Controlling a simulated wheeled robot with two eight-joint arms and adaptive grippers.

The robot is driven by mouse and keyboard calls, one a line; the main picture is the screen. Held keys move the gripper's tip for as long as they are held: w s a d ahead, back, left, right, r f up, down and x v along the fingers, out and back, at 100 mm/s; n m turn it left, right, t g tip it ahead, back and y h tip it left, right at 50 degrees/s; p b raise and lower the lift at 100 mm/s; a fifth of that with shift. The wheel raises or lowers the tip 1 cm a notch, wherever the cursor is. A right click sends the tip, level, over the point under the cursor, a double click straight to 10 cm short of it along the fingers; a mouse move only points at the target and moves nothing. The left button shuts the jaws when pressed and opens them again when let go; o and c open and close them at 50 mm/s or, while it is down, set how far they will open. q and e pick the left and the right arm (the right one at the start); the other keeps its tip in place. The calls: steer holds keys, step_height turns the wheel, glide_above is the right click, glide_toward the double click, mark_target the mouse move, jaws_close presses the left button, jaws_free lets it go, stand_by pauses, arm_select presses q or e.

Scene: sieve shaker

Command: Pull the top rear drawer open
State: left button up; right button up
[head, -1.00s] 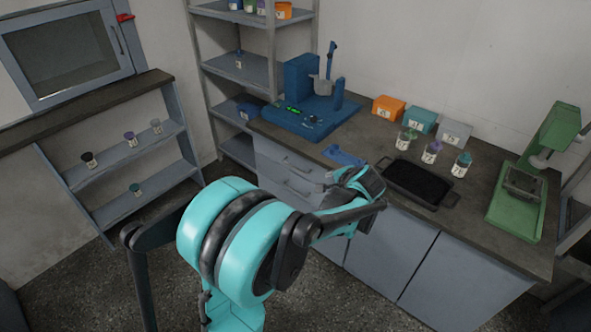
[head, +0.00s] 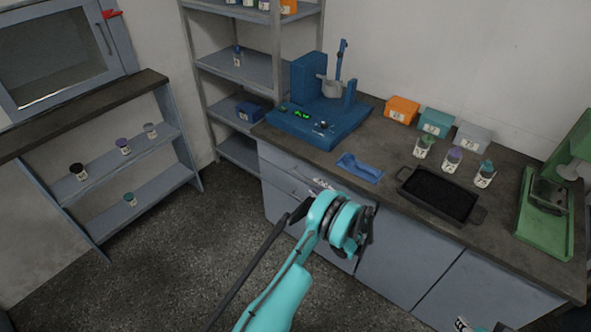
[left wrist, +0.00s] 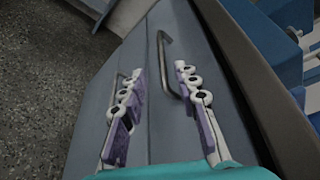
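The top rear drawer (head: 277,157) is in the grey cabinet under the dark worktop, below the blue machine; its front looks flush. Its bar handle (left wrist: 161,50) shows in the left wrist view. My left gripper (left wrist: 158,72) is open, its two purple-and-white fingers apart, pointing at the drawer front with the handle lying between them in the picture. I cannot tell whether they touch it. In the head view the left gripper (head: 322,184) is mostly behind my arm. My right gripper (head: 466,325) shows only a little at the bottom edge.
A lower drawer handle (left wrist: 116,92) is partly behind the left finger. On the worktop are the blue machine (head: 318,112), a blue holder (head: 359,168), a black tray (head: 470,221), several jars and boxes, and a green device (head: 540,235). The floor (head: 190,255) left of the arm is clear.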

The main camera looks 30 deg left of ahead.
mark_target(306, 179)
arm_select(q)
steer(key=shift+w+a, duration=0.1)
steer(key=shift+a, duration=0.15)
steer(key=b+x, duration=0.2)
steer(key=x, duration=0.4)
steer(key=shift+a, duration=0.4)
steer(key=shift+w+a+b, duration=0.25)
steer(key=shift+a+b, duration=0.05)
steer(key=shift+a, duration=0.05)
jaws_close()
